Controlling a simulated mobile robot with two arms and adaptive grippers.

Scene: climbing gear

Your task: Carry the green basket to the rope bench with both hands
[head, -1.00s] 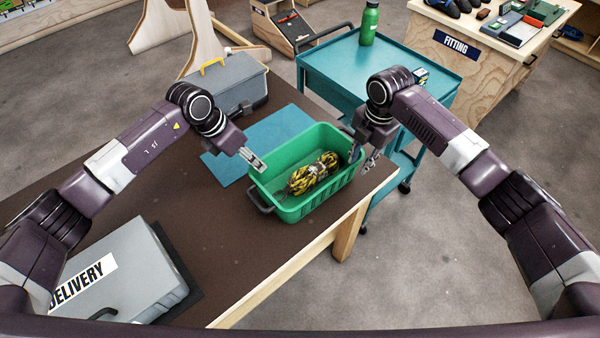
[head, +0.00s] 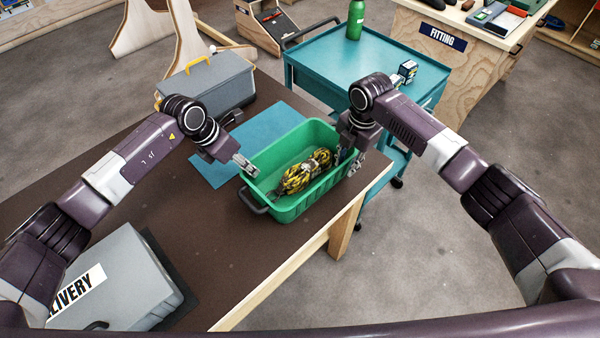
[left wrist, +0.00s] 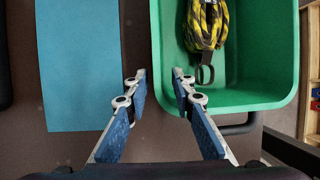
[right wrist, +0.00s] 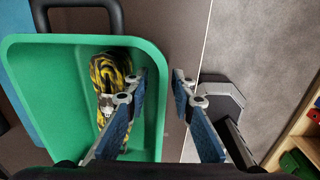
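The green basket (head: 285,212) stands on the brown table, with a yellow-black rope coil (head: 305,172) inside. It has a dark handle at each end. My left gripper (head: 246,166) is at the basket's left wall; in the left wrist view its fingers (left wrist: 158,76) are apart, with the wall's rim between them. My right gripper (head: 355,164) is at the right wall; in the right wrist view its fingers (right wrist: 160,76) are apart around that rim. Neither visibly pinches it. No bench labelled for rope shows in these views.
The brown table (head: 200,235) also holds a blue mat (head: 215,168), a grey toolbox (head: 222,85) and a grey case labelled DELIVERY (head: 125,275). A teal cart (head: 345,70) stands just behind, near a bench labelled FITTING (head: 470,60). Grey floor is open at the right front.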

